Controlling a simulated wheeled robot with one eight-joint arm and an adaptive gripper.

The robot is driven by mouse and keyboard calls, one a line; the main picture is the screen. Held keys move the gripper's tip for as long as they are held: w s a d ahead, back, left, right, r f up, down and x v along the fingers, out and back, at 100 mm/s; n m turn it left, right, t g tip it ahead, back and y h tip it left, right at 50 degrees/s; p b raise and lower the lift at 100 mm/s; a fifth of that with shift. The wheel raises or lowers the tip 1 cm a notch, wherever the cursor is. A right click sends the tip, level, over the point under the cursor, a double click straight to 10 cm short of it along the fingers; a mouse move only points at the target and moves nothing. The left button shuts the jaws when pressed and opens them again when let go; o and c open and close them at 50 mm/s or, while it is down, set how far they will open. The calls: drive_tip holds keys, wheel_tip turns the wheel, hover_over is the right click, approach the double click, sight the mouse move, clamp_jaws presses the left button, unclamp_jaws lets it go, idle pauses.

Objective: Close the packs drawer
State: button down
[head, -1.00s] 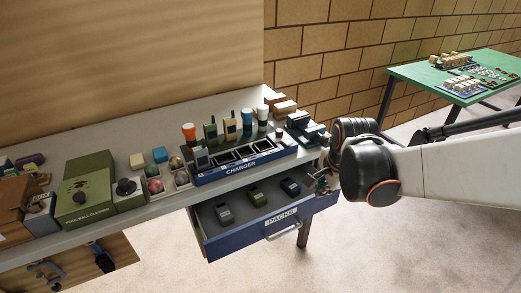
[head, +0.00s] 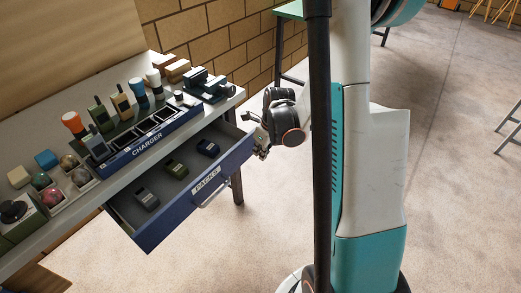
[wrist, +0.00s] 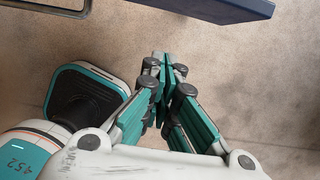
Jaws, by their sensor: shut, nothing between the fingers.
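The packs drawer (head: 224,172) is blue and stands pulled out from under the bench, with a "PACKS" label and a pale bar handle (head: 214,194) on its front. In the wrist view my gripper (wrist: 160,75) is shut and empty over the floor, with the drawer's front edge (wrist: 225,6) and part of the handle (wrist: 50,9) at the top.
The bench (head: 90,190) carries a charger (head: 150,140) with several radios and torches, plus a tray of balls (head: 70,190). A bench leg (head: 238,188) stands behind the drawer. The floor before the drawer is clear.

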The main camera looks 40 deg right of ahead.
sight(249, 155)
drive_tip(key=shift+w+a+f+b, duration=0.3)
drive_tip(key=shift+w+f+b, duration=0.25)
drive_tip(key=shift+w+f, duration=0.3)
drive_tip(key=shift+w+a+f+b, duration=0.25)
drive_tip(key=shift+w+f+b, duration=0.25)
drive_tip(key=shift+w+f, duration=0.4)
drive_tip(key=shift+w+a+f+b, duration=0.3)
drive_tip(key=shift+w+f+b, duration=0.25)
drive_tip(key=shift+w+f, duration=0.3)
